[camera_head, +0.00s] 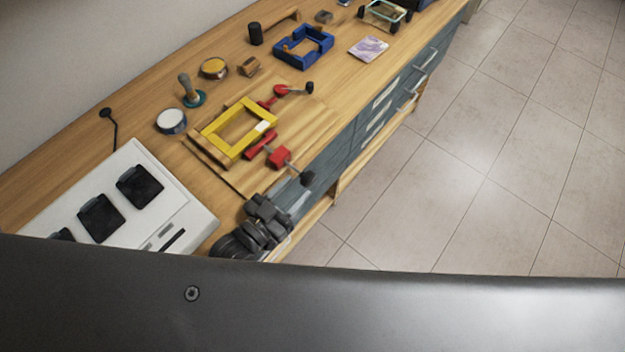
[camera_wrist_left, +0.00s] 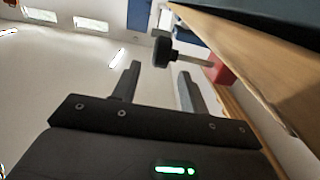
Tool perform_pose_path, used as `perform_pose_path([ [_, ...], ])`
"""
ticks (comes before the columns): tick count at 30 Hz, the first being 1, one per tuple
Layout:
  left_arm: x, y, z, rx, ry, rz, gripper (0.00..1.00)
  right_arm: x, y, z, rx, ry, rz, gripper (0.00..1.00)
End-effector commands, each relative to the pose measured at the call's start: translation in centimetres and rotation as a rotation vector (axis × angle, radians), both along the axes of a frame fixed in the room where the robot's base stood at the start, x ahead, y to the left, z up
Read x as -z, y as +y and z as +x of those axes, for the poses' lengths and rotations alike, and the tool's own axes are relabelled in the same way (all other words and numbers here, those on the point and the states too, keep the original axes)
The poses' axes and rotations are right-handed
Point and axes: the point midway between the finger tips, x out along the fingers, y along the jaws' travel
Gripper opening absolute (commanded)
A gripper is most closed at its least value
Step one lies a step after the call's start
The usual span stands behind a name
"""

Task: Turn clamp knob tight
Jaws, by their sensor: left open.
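A yellow rectangular frame (camera_head: 228,144) lies on a wooden board on the bench. Two red clamps sit at its right side, the near clamp (camera_head: 280,157) and the far clamp (camera_head: 281,90). The near clamp's black knob (camera_head: 307,177) sticks out past the bench's front edge; the far clamp has a similar black knob (camera_head: 309,88). My left gripper (camera_head: 268,207) is open beside the bench front, close to the near knob. In the left wrist view, a black knob (camera_wrist_left: 163,52) on a metal rod shows just beyond the gap between the open fingers (camera_wrist_left: 160,72), not gripped. My right gripper is out of view.
A white panel with black pads (camera_head: 175,208) lies at the left of the bench. Tiled floor (camera_head: 480,150) at right is clear.

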Motion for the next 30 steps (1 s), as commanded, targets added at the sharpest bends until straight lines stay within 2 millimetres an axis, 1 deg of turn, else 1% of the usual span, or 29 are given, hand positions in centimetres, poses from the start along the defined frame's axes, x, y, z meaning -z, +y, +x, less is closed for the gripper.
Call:
perform_pose_path([
  [1,1.9,0.0,0.0,0.0,0.0,0.0,0.44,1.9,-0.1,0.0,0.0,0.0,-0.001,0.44],
  [2,2.4,0.0,0.0,0.0,0.0,0.0,0.44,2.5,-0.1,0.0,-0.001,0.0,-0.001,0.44],
  [4,1.8,-0.8,1.2,-0.001,-0.006,-0.003,0.44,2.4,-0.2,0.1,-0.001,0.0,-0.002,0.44],
  [9,1.8,-2.7,3.8,0.0,-0.003,-0.001,0.44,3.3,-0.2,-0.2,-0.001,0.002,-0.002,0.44],
  [15,1.7,-4.0,5.6,0.0,-0.001,0.0,0.44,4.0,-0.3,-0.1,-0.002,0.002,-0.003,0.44],
  [20,1.6,-4.4,6.0,0.001,0.0,0.001,0.44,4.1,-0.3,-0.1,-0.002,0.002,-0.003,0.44],
  [27,1.5,-4.4,6.1,0.001,0.0,0.001,0.44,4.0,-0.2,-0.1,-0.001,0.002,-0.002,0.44],
  [29,1.5,-4.4,6.0,0.001,0.0,0.001,0.37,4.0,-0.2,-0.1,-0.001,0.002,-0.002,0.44],
  [30,1.5,-4.4,6.0,0.001,0.0,0.001,0.32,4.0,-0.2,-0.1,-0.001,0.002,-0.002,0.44],
])
